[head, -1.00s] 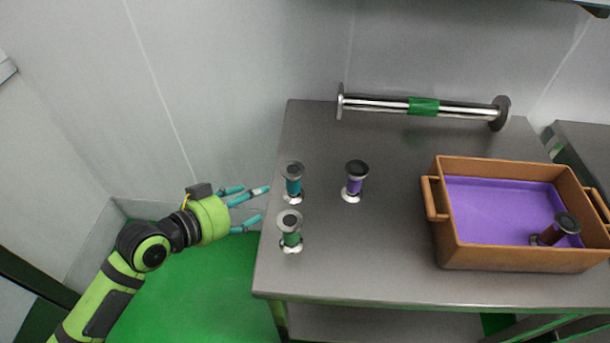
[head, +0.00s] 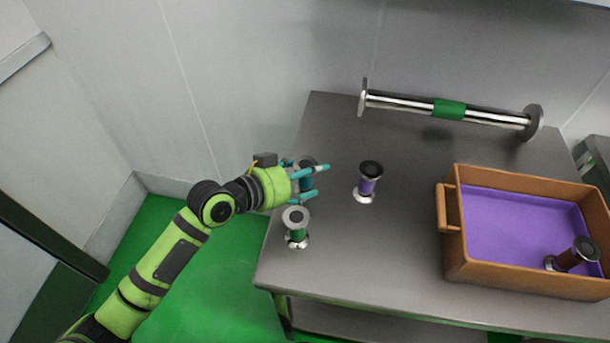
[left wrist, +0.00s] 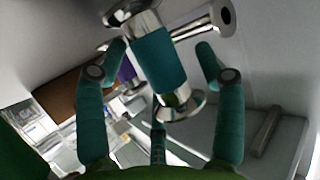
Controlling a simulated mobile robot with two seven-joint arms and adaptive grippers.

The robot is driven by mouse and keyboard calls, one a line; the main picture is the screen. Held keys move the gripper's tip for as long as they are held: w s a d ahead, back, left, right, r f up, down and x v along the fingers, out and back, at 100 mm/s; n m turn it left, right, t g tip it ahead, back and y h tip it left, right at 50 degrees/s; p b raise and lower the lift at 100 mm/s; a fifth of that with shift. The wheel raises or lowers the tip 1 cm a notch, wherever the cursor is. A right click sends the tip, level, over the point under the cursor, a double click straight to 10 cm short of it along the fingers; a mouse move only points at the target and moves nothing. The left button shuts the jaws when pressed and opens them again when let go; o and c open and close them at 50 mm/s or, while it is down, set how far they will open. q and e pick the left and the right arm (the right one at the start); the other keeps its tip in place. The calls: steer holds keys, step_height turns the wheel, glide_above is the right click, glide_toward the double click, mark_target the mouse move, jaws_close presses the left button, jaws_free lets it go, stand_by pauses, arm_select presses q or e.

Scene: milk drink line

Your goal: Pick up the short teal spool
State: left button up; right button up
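The short teal spool (left wrist: 158,60) shows large in the left wrist view, a teal band between two shiny metal flanges. It stands between the spread fingers of my left gripper (left wrist: 160,75), with gaps visible on both sides. In the head view my left gripper (head: 316,182) reaches in from the left over the table edge, its teal fingers around the teal spool (head: 308,166), which is mostly hidden behind them. The fingers look open. My right gripper is not in view.
A green spool (head: 297,228) stands close in front of my left gripper; a purple spool (head: 368,182) stands to its right. A long pipe with a green band (head: 448,109) lies at the back. A brown crate (head: 449,207) with a purple floor holds a dark red spool (head: 573,255).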

arm_select(q)
steer(key=shift+s, duration=0.1)
steer(key=c, duration=1.2)
steer(key=shift+o, duration=0.2)
steer(key=shift+f, duration=0.1)
